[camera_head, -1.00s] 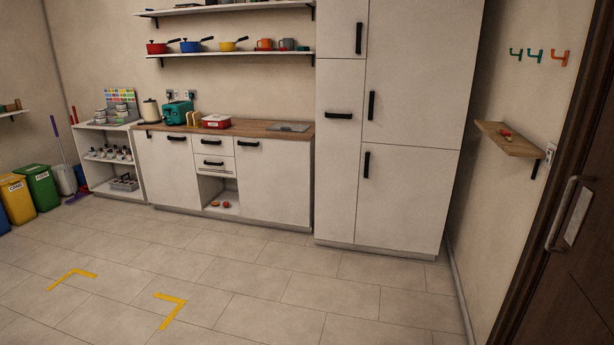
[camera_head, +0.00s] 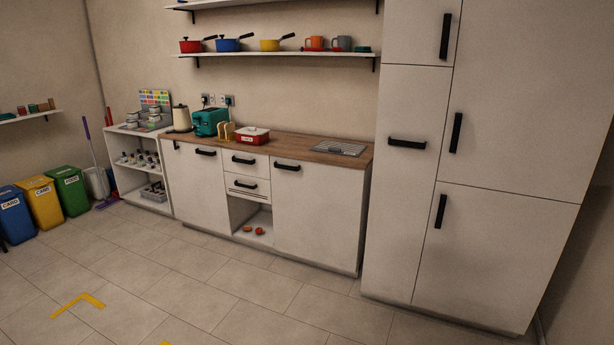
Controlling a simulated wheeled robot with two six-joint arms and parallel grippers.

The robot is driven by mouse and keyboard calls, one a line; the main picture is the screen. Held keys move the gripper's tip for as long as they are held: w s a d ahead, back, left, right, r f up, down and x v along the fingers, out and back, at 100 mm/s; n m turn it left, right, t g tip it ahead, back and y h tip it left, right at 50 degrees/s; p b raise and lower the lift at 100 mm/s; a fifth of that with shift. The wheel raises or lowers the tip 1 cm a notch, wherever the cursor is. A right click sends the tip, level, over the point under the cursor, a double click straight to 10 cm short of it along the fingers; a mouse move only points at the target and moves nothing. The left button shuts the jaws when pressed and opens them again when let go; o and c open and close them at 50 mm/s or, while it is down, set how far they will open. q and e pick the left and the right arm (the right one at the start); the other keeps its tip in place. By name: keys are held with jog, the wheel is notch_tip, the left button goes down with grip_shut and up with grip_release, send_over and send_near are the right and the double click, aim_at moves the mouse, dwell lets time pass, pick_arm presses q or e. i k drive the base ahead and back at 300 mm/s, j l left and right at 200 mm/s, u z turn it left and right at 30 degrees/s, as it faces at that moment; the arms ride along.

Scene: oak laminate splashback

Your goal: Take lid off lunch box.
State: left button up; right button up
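The lunch box (camera_head: 252,140) is a small red box on the wooden counter, to the right of the toaster. Its white lid (camera_head: 254,131) appears to sit on top of it, and a small label shows on its front. It is small at this distance, so fine detail cannot be made out. Neither of my grippers is in the head view.
A tall white cupboard (camera_head: 490,150) stands right. Coloured bins (camera_head: 72,190) stand left. The floor (camera_head: 190,285) before the counter is clear.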

aim_at(248, 130)
jog(key=i+u, duration=0.35)
jog(key=i, duration=0.6)
jog(key=i+l+u, duration=0.15)
jog(key=i+u, duration=0.15)
jog(key=i, duration=0.65)
jog(key=i+z, duration=0.1)
jog(key=i, duration=0.6)
jog(key=i+j+z, duration=0.1)
jog(key=i, duration=0.6)
jog(key=i+j+z, duration=0.1)
jog(key=i, duration=0.6)
jog(key=j, duration=0.1)
